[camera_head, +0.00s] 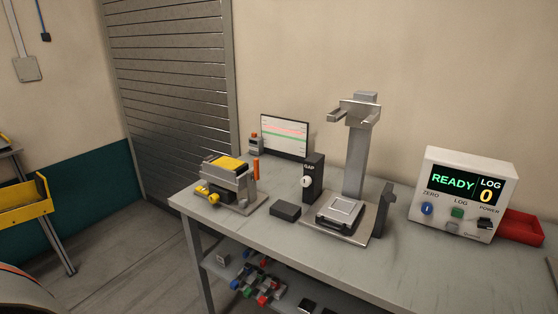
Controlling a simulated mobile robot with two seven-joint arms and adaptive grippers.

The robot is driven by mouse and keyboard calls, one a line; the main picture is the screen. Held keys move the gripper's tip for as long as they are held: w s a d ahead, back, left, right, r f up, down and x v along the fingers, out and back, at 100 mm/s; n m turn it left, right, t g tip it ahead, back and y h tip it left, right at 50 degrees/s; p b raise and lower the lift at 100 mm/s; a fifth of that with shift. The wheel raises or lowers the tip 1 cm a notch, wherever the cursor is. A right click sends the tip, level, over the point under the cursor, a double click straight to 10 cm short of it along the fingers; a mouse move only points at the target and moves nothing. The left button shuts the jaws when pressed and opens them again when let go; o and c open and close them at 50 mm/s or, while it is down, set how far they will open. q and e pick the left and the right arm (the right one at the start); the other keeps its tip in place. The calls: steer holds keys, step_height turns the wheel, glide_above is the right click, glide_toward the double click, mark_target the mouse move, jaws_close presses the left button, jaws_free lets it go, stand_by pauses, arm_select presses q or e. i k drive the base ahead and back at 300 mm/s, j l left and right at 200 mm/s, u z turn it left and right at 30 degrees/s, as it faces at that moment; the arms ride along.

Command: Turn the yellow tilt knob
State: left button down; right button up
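The yellow tilt knob seems to be one of two small yellow knobs low on the front of a grey device with a yellow top (229,172). One yellow knob (213,198) faces the front, and another (201,190) sits just left of it. I cannot tell which one is the tilt knob. The device stands at the left end of the grey workbench (300,242). Neither of my grippers shows in the head view.
A black block (285,211), a GAP unit (313,178) with a white knob, and a grey stand (356,160) are right of the device. A control box (463,193) reads READY and LOG 0. A red tray (521,228) is far right. Floor left of the bench is clear.

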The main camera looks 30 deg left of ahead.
mark_target(214, 198)
steer(key=u, duration=1.35)
